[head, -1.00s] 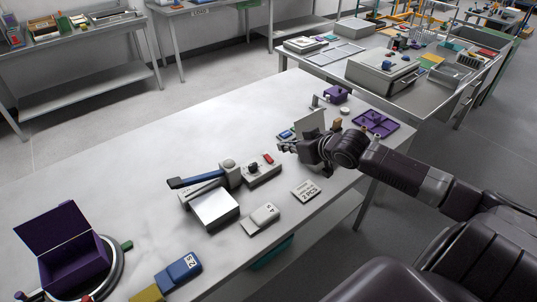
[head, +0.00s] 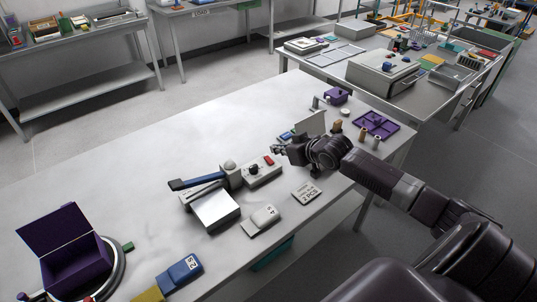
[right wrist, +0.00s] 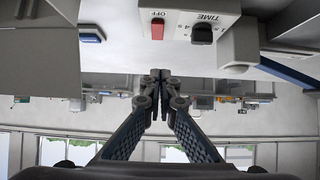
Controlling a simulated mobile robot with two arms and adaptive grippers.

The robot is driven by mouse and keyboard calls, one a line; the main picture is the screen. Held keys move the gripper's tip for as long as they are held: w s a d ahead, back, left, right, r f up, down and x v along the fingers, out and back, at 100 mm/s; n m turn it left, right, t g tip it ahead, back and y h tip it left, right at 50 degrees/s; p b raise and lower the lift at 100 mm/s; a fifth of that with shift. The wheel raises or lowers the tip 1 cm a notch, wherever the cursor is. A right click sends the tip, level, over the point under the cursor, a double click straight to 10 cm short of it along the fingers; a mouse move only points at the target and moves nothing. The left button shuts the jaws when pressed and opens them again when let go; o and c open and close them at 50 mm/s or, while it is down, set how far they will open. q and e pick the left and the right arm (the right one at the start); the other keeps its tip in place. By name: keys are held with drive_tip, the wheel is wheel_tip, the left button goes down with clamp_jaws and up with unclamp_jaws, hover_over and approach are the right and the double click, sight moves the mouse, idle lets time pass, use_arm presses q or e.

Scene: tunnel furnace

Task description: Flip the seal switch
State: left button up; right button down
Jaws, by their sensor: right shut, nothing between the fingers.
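The red seal switch (head: 268,160) sits on a light grey control box (head: 262,173), beside a dark knob (head: 253,169). In the right wrist view the red switch (right wrist: 157,29) has the word OFF by it, and the knob (right wrist: 202,33) is marked TIME. The box adjoins a sealer with a blue-handled lever (head: 195,182), which is raised. My right gripper (head: 277,149) is shut and empty, just behind the switch and apart from it. Its closed fingertips (right wrist: 160,75) show below the switch in the wrist view. My left gripper is not in view.
A purple tray (head: 390,125) is at the right, near small cylinders. An open purple box (head: 75,260) stands at the left. The table's back left is clear.

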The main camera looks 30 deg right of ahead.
sight(268, 161)
drive_tip(key=x, duration=0.4)
drive_tip(key=shift+w+p, duration=0.15)
drive_tip(key=shift+p, duration=0.15)
drive_tip(key=f, duration=0.3)
drive_tip(key=shift+w+f+p, duration=0.1)
drive_tip(key=shift+w+p, duration=0.2)
drive_tip(key=shift+w, duration=0.05)
drive_tip(key=shift+f, duration=0.5)
drive_tip(key=shift+w+f+b, duration=0.25)
drive_tip(key=shift+f+b, duration=0.2)
drive_tip(key=shift+b, duration=0.4)
drive_tip(key=shift+w+r, duration=0.1)
